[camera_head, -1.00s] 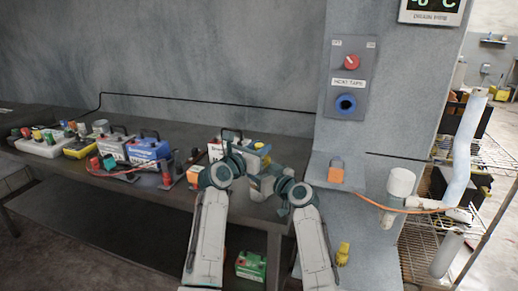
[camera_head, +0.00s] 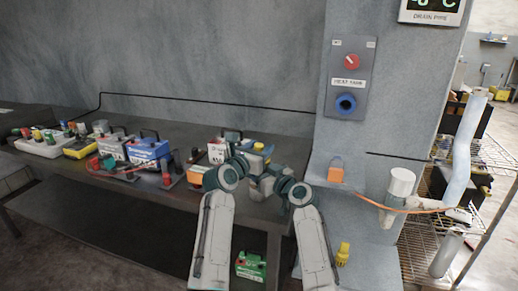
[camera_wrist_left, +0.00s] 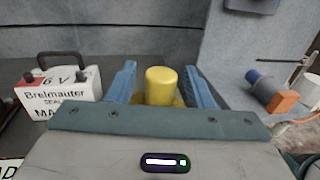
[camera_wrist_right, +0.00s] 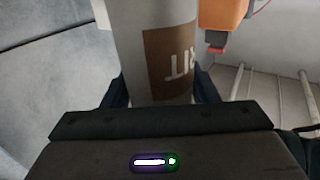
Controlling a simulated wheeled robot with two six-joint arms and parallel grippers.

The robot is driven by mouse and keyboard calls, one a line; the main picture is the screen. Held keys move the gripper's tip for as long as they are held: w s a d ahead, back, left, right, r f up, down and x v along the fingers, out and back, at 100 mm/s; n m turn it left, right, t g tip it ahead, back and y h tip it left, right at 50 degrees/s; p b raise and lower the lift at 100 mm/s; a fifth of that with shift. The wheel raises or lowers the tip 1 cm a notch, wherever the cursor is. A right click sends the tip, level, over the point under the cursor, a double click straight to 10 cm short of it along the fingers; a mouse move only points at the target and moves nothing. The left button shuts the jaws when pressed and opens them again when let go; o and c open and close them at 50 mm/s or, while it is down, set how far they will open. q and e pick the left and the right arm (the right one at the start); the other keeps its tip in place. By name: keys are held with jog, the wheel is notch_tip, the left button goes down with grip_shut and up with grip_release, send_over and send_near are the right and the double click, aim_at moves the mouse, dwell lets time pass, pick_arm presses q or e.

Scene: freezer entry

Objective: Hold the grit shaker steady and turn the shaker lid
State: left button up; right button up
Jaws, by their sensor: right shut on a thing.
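The grit shaker (camera_wrist_right: 152,45) is a pale cylinder with a brown label and large white letters, close up in the right wrist view. My right gripper (camera_wrist_right: 160,92) is shut on it, a finger on each side. The yellow shaker lid (camera_wrist_left: 161,86) stands between the two blue fingers of my left gripper (camera_wrist_left: 161,78). A gap shows on each side of the lid, so the left gripper is open around it. In the head view the left gripper (camera_head: 262,152) is above the right gripper (camera_head: 264,185), and the shaker body is mostly hidden by them.
A bench (camera_head: 120,185) along the wall carries several batteries, including a blue one (camera_head: 148,152) and a white one behind my left gripper (camera_wrist_left: 60,100).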

aim_at(259, 145)
pick_arm(q)
notch_tip(259, 145, up, 10)
dwell(0.6)
jog(key=s+a+f+m+g+h, duration=0.5)
jog(key=a+f+m+g+h, duration=0.25)
jog(key=a+f, duration=0.3)
jog(key=shift+g, duration=0.35)
jog(key=x, duration=0.7)
jog(key=r+x, duration=0.1)
jog(key=x, duration=0.3)
jog(key=shift+w+d, duration=0.2)
jog(key=shift+d, duration=0.05)
jog(key=c, duration=1)
